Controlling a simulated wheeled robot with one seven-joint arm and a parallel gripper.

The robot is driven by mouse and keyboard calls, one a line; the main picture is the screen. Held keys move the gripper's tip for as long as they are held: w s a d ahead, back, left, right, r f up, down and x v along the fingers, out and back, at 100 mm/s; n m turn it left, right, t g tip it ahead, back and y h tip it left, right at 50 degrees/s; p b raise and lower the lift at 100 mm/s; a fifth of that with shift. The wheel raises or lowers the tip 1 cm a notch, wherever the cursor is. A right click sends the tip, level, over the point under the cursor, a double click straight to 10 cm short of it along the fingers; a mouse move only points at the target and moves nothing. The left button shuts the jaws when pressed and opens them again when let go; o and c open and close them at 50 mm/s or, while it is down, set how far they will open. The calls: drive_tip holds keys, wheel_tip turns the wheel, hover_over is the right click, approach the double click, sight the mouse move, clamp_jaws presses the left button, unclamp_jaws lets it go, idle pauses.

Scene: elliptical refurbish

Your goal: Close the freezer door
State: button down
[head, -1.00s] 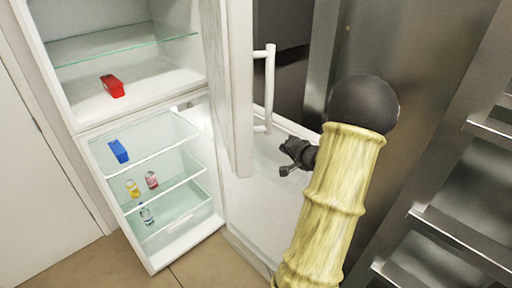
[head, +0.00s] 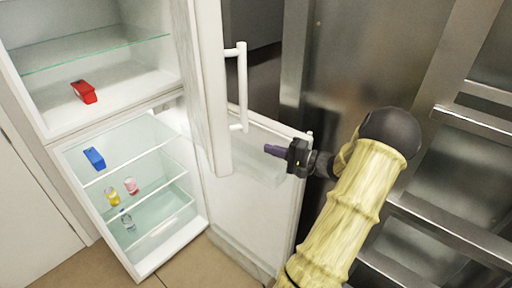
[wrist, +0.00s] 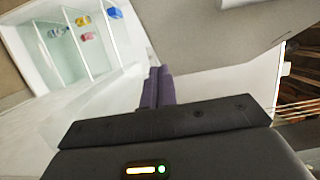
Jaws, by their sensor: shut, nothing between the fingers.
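A white two-compartment fridge-freezer (head: 48,138) stands open on the left in the head view. Its upper door (head: 208,80) is swung out, with a white bar handle (head: 237,85). Its lower door (head: 245,215) is also swung wide open. I cannot tell which compartment is the freezer. My gripper (head: 268,149) is shut and empty, in front of the lower door's upper part, pointing left. Its purple fingers also show in the wrist view (wrist: 157,75), with the open lower compartment beyond at upper left. Contact with the door cannot be told.
A red item (head: 83,92) lies in the upper compartment. A blue item (head: 94,158), a yellow jar (head: 113,196) and a pink jar (head: 130,185) stand on lower shelves. Metal shelving (head: 470,180) stands close on the right. Bare floor (head: 195,268) shows in front.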

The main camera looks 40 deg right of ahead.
drive_tip(key=a+p+x, duration=0.1)
drive_tip(key=p+x, duration=0.1)
drive_tip(key=x, duration=0.4)
drive_tip(key=s+a+p+x, duration=0.1)
drive_tip(key=p+x, duration=0.2)
drive_tip(key=x, duration=0.3)
drive_tip(key=shift+w+a, duration=0.25)
drive_tip(key=shift+a, duration=0.1)
drive_tip(key=shift+a, duration=0.15)
